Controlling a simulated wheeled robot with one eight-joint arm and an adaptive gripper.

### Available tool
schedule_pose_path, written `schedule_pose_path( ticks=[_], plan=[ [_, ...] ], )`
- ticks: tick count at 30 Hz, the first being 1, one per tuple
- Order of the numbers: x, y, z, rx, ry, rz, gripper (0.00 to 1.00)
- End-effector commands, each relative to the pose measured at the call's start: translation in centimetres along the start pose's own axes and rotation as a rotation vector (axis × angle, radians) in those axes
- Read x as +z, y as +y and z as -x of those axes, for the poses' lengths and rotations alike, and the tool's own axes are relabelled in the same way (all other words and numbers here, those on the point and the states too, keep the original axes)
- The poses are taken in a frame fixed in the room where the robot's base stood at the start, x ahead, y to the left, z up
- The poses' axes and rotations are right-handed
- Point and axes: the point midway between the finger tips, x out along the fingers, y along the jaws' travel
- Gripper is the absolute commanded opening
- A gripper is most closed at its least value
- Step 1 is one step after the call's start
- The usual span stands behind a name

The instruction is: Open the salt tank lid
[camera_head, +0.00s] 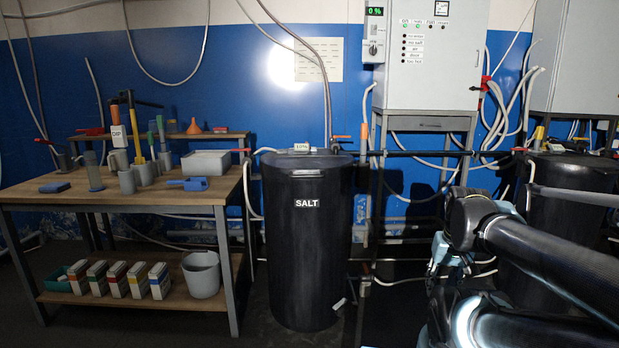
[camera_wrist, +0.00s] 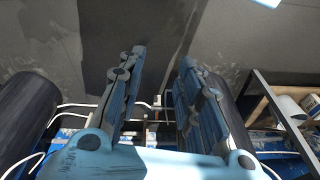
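The salt tank (camera_head: 308,245) is a tall black drum with a white SALT label, standing right of the workbench. Its black lid (camera_head: 305,161) lies flat on top and looks closed. A small pale labelled piece (camera_head: 302,148) shows at the lid's back edge. My gripper (camera_head: 447,258) is right of the tank, lower than the lid and apart from it, partly hidden by my arm. In the wrist view my gripper (camera_wrist: 160,72) has its two blue fingers spread with nothing between them. A dark drum shows behind the right finger there, probably the salt tank.
The workbench (camera_head: 190,196) on the left holds tools and containers, with a grey bucket (camera_head: 202,274) on its lower shelf. A second black tank (camera_head: 570,175) stands at right behind my arm. A control cabinet (camera_head: 432,55) on a metal stand, hoses and pipes are behind.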

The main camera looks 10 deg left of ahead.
Motion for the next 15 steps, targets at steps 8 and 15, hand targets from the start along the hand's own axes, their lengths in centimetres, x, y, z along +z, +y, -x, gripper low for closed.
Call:
schedule_pose_path(
  ticks=[8,15],
  plan=[
    [-5.6,-4.9,2.0,-0.193,0.004,-0.058,0.33],
    [-10.9,-9.4,3.5,-0.376,0.001,-0.115,0.33]
  ],
)
